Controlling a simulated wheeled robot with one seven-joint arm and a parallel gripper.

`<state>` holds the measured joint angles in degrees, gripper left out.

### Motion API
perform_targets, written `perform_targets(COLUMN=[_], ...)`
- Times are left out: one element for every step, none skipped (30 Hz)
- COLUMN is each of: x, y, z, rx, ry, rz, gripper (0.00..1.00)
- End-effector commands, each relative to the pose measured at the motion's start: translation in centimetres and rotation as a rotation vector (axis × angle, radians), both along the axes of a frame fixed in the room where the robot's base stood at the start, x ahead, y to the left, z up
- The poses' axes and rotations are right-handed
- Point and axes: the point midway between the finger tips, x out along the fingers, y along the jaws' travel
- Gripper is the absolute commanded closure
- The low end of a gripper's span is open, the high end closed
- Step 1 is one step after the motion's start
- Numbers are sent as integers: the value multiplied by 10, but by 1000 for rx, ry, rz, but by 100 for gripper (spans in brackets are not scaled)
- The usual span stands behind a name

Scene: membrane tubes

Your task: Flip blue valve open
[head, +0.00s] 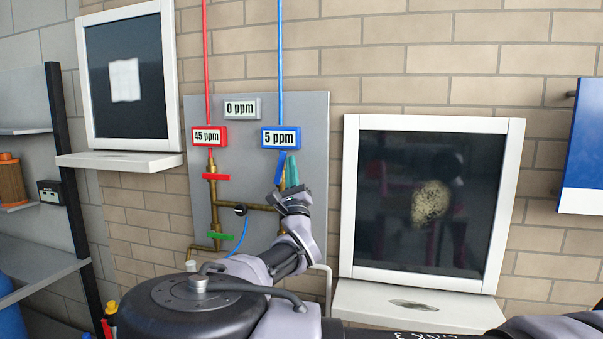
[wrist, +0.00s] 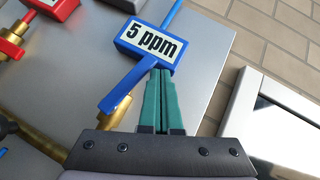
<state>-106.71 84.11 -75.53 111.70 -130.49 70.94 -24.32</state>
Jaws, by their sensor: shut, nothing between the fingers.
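The blue valve handle (wrist: 124,88) is a flat lever just below the blue "5 ppm" sign (wrist: 151,46). In the wrist view it slants down and left across the brass pipe (wrist: 128,112). In the head view the handle (head: 280,170) is nearly upright, partly hidden by my wrist. My gripper (wrist: 161,73) has its teal fingers together, with nothing between them. Their tips are just right of the handle's upper end, under the sign; I cannot tell whether they touch it. In the head view my gripper (head: 291,158) is in front of the blue pipe line.
A red handle (head: 216,177) and a green handle (head: 220,237) lie across the brass pipe at left. The "45 ppm" sign (head: 209,137) and "0 ppm" display (head: 242,107) are on the same grey panel (head: 309,120). A white-framed window (head: 348,200) stands right of the panel.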

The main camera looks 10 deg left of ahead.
Motion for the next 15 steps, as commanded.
perform_targets(x=[0, 0, 0, 0, 0, 0, 0, 0, 0, 0, 0, 0, 0, 0, 0], y=[3, 4, 5, 6, 7, 8, 9, 9, 10, 11, 11, 11, 11, 12, 12], z=[2, 3, 3, 4, 4, 5, 6, 6, 7, 7, 7, 7, 8, 8, 8], rx=[1, 1, 1, 1, 1, 1, 1, 1, 0, 0, 0, 0, 0, 0, 0], ry=[1, 1, 0, 0, 0, 0, 0, 0, 0, 0, 0, 0, 0, 0, 0], rz=[1, 1, 1, 1, 1, 1, 1, 1, 0, 0, 0, 0, 0, 0, 0], gripper=[100, 100, 100, 100, 100, 100, 100, 100, 100, 100, 100, 100, 100, 100, 100])
